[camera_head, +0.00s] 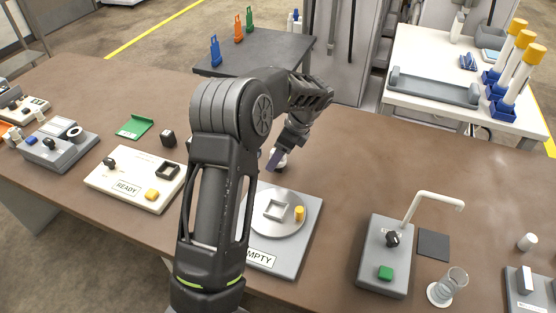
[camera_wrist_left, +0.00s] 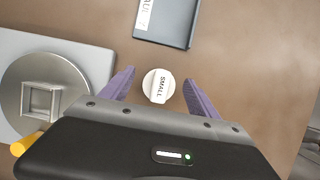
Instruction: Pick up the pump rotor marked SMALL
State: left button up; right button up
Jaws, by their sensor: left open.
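The pump rotor marked SMALL (camera_wrist_left: 153,86) is a round white piece with a raised bar bearing the word, lying on the brown table in the left wrist view. My left gripper (camera_wrist_left: 159,79) is open, with one purple finger on each side of the rotor and gaps between. In the head view the rotor (camera_head: 283,165) shows only partly beside my left gripper (camera_head: 276,160); my arm hides much around it. My right gripper is not in view.
A grey station labelled EMPTY (camera_head: 308,225) with a round plate (camera_wrist_left: 64,72) stands close beside the rotor. A dark labelled object (camera_wrist_left: 172,30) lies beyond it. A READY station (camera_head: 105,180) is left, and a spout station (camera_head: 377,230) right. Table between rotor and spout station is clear.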

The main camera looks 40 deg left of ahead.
pick_arm(q)
jog(key=shift+c, duration=0.5)
grip_shut()
dwell(0.3)
jog(key=shift+r, duration=0.15)
notch_tip(320, 180, up, 10)
jog(key=shift+f, duration=0.1)
dwell(0.8)
